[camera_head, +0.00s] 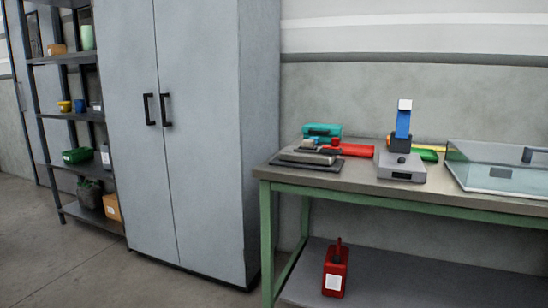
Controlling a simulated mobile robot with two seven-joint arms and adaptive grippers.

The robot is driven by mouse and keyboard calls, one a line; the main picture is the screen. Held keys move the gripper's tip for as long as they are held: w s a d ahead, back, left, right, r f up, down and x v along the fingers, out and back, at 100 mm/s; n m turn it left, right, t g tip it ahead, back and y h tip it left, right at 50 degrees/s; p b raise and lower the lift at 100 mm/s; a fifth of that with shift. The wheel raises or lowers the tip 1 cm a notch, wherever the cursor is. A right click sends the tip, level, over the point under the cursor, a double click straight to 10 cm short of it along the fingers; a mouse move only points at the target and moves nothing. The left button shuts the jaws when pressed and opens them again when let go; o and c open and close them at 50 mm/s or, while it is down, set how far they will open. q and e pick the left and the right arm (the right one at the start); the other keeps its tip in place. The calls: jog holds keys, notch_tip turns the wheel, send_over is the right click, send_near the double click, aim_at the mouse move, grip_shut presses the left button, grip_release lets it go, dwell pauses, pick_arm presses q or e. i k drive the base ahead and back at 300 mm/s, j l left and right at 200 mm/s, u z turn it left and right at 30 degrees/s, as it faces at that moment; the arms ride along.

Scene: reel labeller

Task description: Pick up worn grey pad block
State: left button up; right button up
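A workbench (358,175) with a green frame stands at the right. Near its left end, a flat grey block (306,155) lies on a dark flat tray or mat (290,164). This may be the worn grey pad block, but it is too small to tell wear or exact shape. A grey device (401,169) with an upright blue part (403,124) and a white top stands to its right. Neither of my grippers shows in this view.
Teal case (322,130) and red items (352,150) sit behind the grey block. A clear-walled box (497,167) takes the bench's right end. A red can (335,268) stands on the lower shelf. Grey cabinet (190,130) and shelving (60,115) stand left. Floor in front is clear.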

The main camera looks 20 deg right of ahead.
aim_at(307, 145)
jog(key=z, duration=1.15)
